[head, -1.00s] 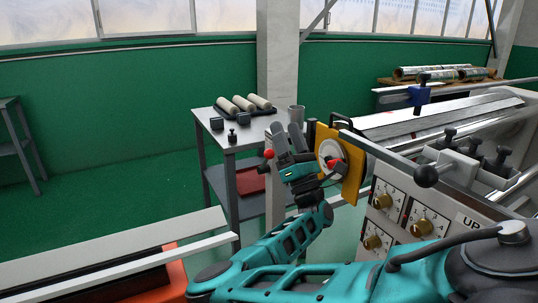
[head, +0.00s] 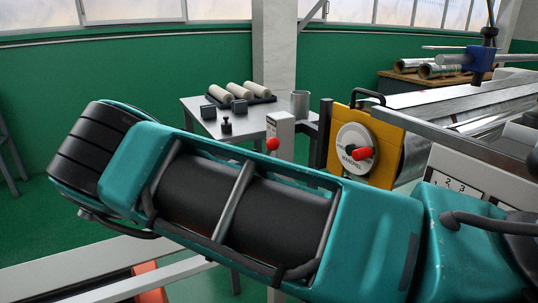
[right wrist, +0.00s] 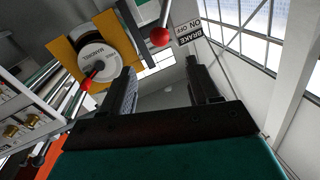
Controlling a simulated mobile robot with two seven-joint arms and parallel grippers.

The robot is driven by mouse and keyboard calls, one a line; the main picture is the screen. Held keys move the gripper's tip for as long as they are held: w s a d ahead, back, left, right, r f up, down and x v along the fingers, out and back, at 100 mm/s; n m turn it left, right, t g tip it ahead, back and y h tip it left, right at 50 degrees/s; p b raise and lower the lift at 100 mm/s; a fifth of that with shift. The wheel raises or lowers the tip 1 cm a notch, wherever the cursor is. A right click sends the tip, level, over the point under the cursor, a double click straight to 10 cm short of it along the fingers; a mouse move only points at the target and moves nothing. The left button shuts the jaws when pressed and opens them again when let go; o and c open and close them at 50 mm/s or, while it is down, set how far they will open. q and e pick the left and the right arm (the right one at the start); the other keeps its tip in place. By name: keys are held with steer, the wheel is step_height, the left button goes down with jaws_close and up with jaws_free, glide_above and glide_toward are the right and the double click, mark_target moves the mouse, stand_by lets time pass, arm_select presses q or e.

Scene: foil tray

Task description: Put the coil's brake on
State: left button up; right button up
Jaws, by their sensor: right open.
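The brake lever's red ball (head: 273,144) shows in front of a small white box (head: 281,126) at the left of the yellow plate (head: 384,125). In the right wrist view the red ball (right wrist: 160,37) sits on a thin rod beside the BRAKE ON/OFF label (right wrist: 187,32). My right gripper (right wrist: 160,66) is open and empty, its two fingers apart, with the ball showing beyond the gap between the tips. In the head view my teal arm crosses the foreground, and its gripper does not show. My left gripper is not in view.
The white MANDREL disc (head: 356,149) with a red handle (head: 361,154) is on the yellow plate, close to the brake. A grey side table (head: 197,108) behind holds pale rolls (head: 240,92) and a metal cup (head: 299,104). Machine rails fill the right.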

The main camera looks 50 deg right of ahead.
mark_target(268, 145)
steer(key=d+b, duration=0.1)
steer(key=d, duration=0.3)
steer(key=s+d+b, duration=0.1)
steer(key=d, duration=0.2)
steer(key=d+b, duration=0.1)
steer(key=d, duration=0.3)
steer(key=shift+s+d+f, duration=0.15)
steer(key=shift+d+f, duration=0.1)
steer(key=shift+d, duration=0.7)
steer(key=shift+c, duration=0.4)
jaws_close()
steer(key=shift+r, duration=0.1)
